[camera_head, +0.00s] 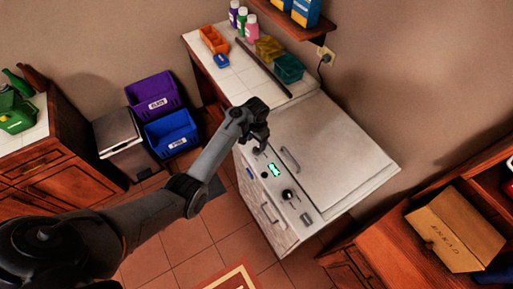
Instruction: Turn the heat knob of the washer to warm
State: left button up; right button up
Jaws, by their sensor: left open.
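The washer (335,145) is a white top-loading box in the middle right, with its lid shut. Its control panel runs along the front edge and carries a lit green display (273,169), a dark round knob (289,194) on a light base, and a grey part (306,217) at the near end. I cannot read which knob is the heat knob or its setting. My left gripper (261,143) is open above the far end of the panel and partly hides it. I cannot tell whether it touches anything. My right gripper is out of view.
A lid handle (290,158) stands up beside the panel. A tiled counter (225,75) with trays and bottles adjoins the washer's far side. Purple (154,92) and blue (171,133) bins stand to the left. A bread box (455,229) is at the right. Tiled floor is clear in front.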

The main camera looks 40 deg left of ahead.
aim_at(256, 148)
pick_arm(q)
jog(key=shift+f+b, duration=0.4)
jog(key=shift+f, duration=2.15)
jog(key=c, duration=1.1)
jog(key=shift+o, duration=0.2)
